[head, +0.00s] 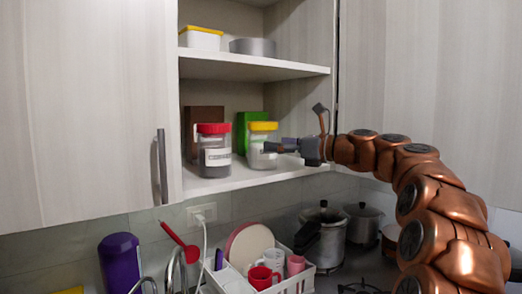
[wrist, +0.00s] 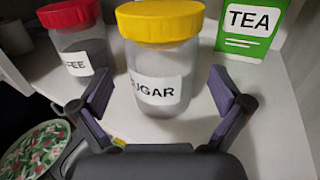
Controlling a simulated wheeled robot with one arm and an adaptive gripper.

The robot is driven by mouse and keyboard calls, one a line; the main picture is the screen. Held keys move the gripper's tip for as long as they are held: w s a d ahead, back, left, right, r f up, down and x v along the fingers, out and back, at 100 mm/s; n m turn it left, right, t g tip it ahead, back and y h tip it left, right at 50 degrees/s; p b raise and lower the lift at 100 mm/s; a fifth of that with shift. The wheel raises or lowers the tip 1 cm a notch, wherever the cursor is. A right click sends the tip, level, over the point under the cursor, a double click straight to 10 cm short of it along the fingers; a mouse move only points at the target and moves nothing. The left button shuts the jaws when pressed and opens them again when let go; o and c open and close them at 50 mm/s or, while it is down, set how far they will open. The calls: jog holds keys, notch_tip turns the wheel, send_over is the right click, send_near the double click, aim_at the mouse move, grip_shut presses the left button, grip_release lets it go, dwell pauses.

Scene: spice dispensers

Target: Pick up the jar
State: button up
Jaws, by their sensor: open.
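A clear jar with a yellow lid (head: 262,143) stands upright on the lower cabinet shelf; the wrist view shows its label "SUGAR" (wrist: 162,72). A second clear jar with a red lid (head: 214,152) and dark contents stands to its left; its partly hidden label ends in "EE" in the wrist view (wrist: 80,50). My gripper (head: 274,147) is at the right side of the yellow-lidded jar in the head view. In the wrist view, my gripper (wrist: 161,90) is open, with one finger to each side of the sugar jar's lower part. Contact cannot be told.
A green tea box (wrist: 250,25) stands behind the sugar jar, and a brown box (head: 204,117) behind the red-lidded jar. The upper shelf (head: 252,66) is above. A cabinet door (head: 85,110) is at left. Dishes and pots (head: 323,230) are below.

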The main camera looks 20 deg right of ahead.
aim_at(262, 142)
jog(key=shift+p+x, duration=0.45)
jog(key=shift+x, duration=1.8)
jog(key=shift+d, duration=0.1)
jog(key=shift+c, duration=0.4)
jog(key=c, duration=1.5)
jog(key=shift+c, duration=0.4)
